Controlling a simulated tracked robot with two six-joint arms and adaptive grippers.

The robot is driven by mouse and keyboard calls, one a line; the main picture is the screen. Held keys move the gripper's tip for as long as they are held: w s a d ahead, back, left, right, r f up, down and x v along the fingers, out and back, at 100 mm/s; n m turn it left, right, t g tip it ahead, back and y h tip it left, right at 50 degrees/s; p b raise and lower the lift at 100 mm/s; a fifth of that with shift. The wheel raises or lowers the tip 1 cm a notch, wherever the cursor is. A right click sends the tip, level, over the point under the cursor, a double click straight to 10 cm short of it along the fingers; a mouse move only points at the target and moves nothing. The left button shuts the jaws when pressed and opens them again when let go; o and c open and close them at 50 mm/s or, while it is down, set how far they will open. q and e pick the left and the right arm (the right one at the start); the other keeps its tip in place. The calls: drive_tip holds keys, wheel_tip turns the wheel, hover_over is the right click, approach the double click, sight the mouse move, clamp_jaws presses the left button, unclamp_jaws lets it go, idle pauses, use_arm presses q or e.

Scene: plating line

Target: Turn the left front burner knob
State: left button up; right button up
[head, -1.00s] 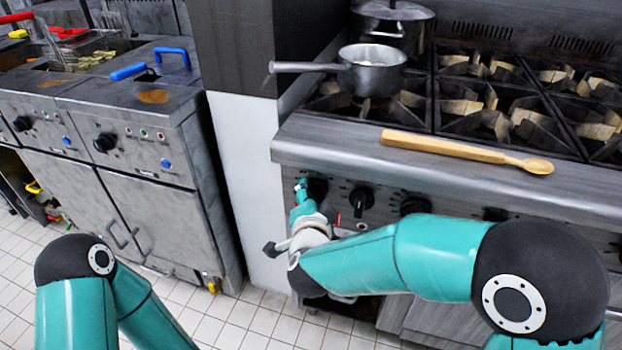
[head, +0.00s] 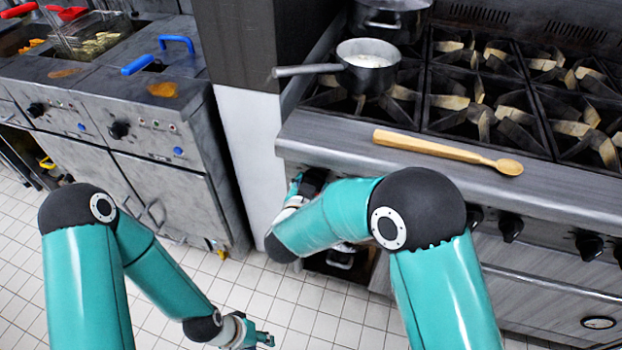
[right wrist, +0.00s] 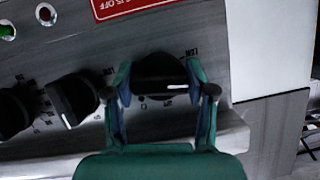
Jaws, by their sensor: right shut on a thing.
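The left front burner knob (right wrist: 160,72) is black with a white pointer line and sits at the left end of the stove's front panel. It also shows in the head view (head: 314,179), partly covered by my right arm. My right gripper (right wrist: 160,85) is shut on this knob, one finger on each side of it. In the head view the right gripper (head: 297,190) is mostly hidden by its own arm. My left gripper (head: 262,339) hangs low over the tiled floor, away from the stove; its finger gap is not clear.
More black knobs (right wrist: 75,98) sit along the panel close to the gripper. A wooden spoon (head: 440,149) lies on the stove's front ledge. A saucepan (head: 368,68) stands on the left front burner, its handle pointing left. Fryers (head: 150,125) stand at the left.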

drive_tip(key=shift+d+f, duration=0.1)
drive_tip(key=shift+f, duration=0.1)
drive_tip(key=o, duration=1.1)
drive_tip(key=shift+r, duration=0.1)
